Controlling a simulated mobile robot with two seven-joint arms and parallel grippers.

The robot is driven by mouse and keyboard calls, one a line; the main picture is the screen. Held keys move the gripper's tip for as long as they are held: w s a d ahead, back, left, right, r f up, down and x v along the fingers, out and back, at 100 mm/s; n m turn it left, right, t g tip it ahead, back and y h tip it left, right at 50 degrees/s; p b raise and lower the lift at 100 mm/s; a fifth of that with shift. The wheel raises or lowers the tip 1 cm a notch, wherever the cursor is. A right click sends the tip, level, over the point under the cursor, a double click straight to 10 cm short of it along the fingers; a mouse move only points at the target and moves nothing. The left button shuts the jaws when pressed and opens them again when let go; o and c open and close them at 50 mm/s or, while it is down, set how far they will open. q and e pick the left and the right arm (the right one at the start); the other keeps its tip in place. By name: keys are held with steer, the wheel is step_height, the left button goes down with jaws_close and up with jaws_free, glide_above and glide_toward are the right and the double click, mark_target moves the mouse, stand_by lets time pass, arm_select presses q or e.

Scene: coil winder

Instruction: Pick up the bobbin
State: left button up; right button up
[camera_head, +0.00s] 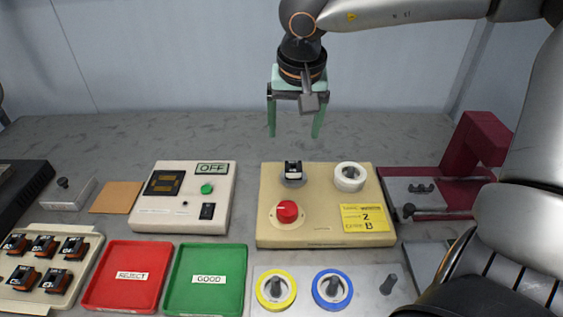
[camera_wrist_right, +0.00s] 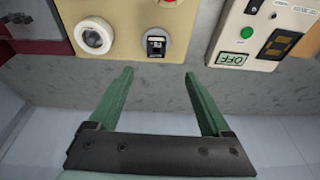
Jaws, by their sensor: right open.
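A small black-and-white bobbin (camera_head: 293,170) sits on a grey round mount on the beige winder box (camera_head: 325,238). It also shows in the right wrist view (camera_wrist_right: 156,44), beyond the fingertips and roughly midway between them. Several bobbins of black and orange (camera_head: 46,245) stand in a beige tray at the left. My right gripper (camera_head: 294,133) is open and empty, with its green fingers pointing down, above and behind the winder box. In the right wrist view the gripper (camera_wrist_right: 160,74) has nothing between its fingers. My left gripper is not in view.
A tester (camera_head: 185,196) reading OFF stands left. Red (camera_head: 122,290) and green (camera_head: 205,292) trays lie in front. A dark red device (camera_head: 478,150) is right. The back table is clear.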

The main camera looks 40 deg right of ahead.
steer(key=b, duration=0.1)
glide_above(294, 165)
steer(key=s+a, duration=0.1)
steer(key=f, duration=0.6)
steer(key=shift+a+f, duration=0.2)
steer(key=shift+f, duration=0.05)
steer(key=shift+s+b+x, duration=0.15)
steer(key=shift+x, duration=0.75)
steer(key=shift+s+b+x, duration=0.1)
steer(key=shift+s+x, duration=0.1)
steer(key=shift+x, duration=0.7)
steer(key=shift+s+b+x, duration=0.15)
steer(key=shift+x, duration=0.7)
steer(key=shift+a+f, duration=0.1)
steer(key=shift+c, duration=0.4)
jaws_close()
